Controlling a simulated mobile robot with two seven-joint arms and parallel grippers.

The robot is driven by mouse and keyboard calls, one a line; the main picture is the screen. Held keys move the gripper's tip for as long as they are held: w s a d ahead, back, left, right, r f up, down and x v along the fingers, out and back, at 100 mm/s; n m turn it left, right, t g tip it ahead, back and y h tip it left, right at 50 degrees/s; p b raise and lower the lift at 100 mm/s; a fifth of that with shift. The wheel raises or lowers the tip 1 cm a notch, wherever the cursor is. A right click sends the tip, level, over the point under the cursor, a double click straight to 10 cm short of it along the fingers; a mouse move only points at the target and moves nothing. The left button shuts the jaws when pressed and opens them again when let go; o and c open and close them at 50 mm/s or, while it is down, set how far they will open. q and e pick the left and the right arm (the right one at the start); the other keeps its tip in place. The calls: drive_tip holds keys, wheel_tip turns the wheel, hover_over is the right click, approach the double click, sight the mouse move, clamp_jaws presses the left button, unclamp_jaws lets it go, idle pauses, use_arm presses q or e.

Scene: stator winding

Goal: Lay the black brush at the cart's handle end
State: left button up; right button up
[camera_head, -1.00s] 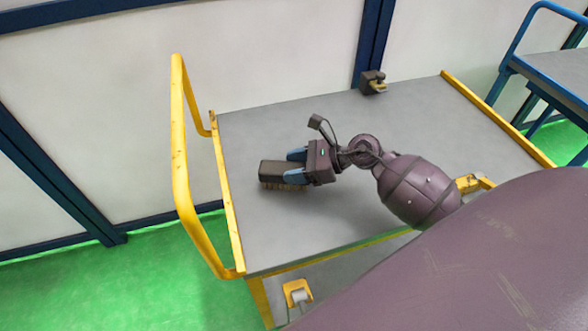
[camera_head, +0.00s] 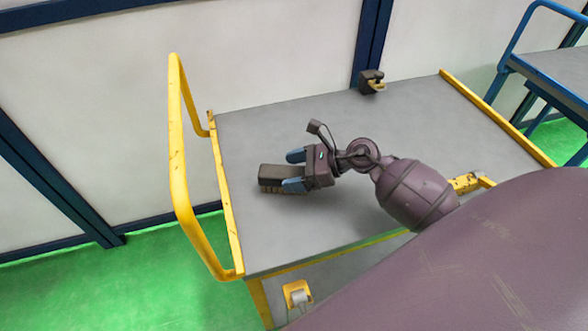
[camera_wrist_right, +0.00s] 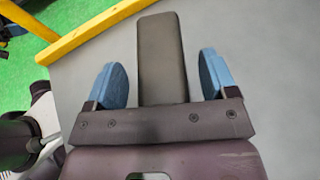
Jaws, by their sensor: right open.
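The black brush (camera_head: 272,173) lies on the grey top of the yellow-edged cart (camera_head: 250,235), at the left end near the yellow handle (camera_head: 182,160). In the right wrist view the brush (camera_wrist_right: 162,55) runs straight out between the fingers, with a gap on each side. My right gripper (camera_head: 292,170) is open, its blue fingertips on either side of the brush's near end. It also shows in the right wrist view (camera_wrist_right: 160,82), where neither finger touches the brush. My left gripper is not in view.
A small dark clamp-like item (camera_head: 371,82) sits at the cart's back edge. A blue-framed cart (camera_head: 550,75) stands at the upper right. The cart top behind and to the right of the brush is clear.

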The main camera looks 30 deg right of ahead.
drive_tip(key=shift+r, duration=0.25)
drive_tip(key=v, duration=1.2)
drive_tip(key=shift+f, duration=0.15)
